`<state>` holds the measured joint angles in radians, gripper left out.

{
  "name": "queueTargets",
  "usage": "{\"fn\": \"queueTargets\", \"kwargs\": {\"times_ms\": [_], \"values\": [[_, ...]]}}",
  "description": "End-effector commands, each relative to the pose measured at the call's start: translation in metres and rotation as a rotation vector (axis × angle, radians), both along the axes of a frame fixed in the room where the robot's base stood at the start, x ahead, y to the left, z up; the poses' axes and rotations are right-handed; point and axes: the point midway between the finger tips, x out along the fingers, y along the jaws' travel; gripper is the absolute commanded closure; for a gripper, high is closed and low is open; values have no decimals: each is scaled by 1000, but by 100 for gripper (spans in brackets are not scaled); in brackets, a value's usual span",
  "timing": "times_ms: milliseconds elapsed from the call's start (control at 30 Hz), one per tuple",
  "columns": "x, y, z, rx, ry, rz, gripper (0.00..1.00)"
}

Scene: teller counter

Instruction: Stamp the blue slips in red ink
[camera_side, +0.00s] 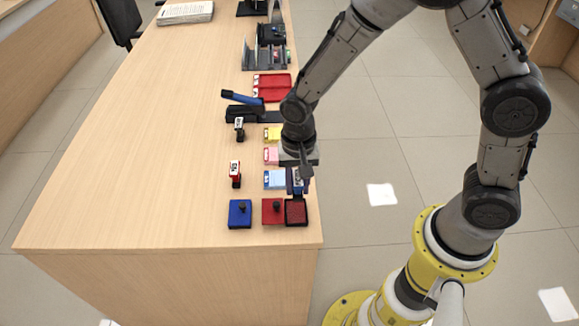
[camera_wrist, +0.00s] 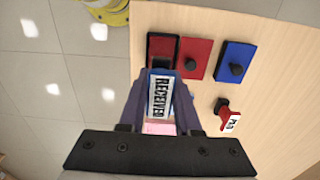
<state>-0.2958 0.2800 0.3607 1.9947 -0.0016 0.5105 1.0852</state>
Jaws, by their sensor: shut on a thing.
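My gripper (camera_wrist: 160,105) is shut on a stamp labelled RECEIVED (camera_wrist: 158,96), which has blue on it. In the side view my gripper (camera_side: 297,182) is at the counter's right edge, just behind the open red ink pad (camera_side: 296,212). The pad also shows beyond the stamp in the wrist view (camera_wrist: 160,45). I cannot tell how far the stamp is above the counter. The blue slips (camera_side: 274,179) lie just left of my gripper in the side view, partly hidden by it. A red knobbed lid (camera_side: 272,213) sits left of the open pad.
A blue knobbed pad (camera_side: 240,216) stands at the front left. A red stamp (camera_side: 235,175) and a black stamp (camera_side: 239,129) stand left of the slips. Pink slips (camera_side: 270,156), yellow slips (camera_side: 272,134), a blue-handled device (camera_side: 242,105) and a red tray (camera_side: 272,87) lie behind.

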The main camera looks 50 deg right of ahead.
Motion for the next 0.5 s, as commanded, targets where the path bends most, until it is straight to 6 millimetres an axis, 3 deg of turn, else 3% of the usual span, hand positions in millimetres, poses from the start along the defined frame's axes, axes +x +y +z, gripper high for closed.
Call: {"fn": "queueTargets", "kwargs": {"times_ms": [500], "values": [[1,1,-44,0,0,4,100]]}}
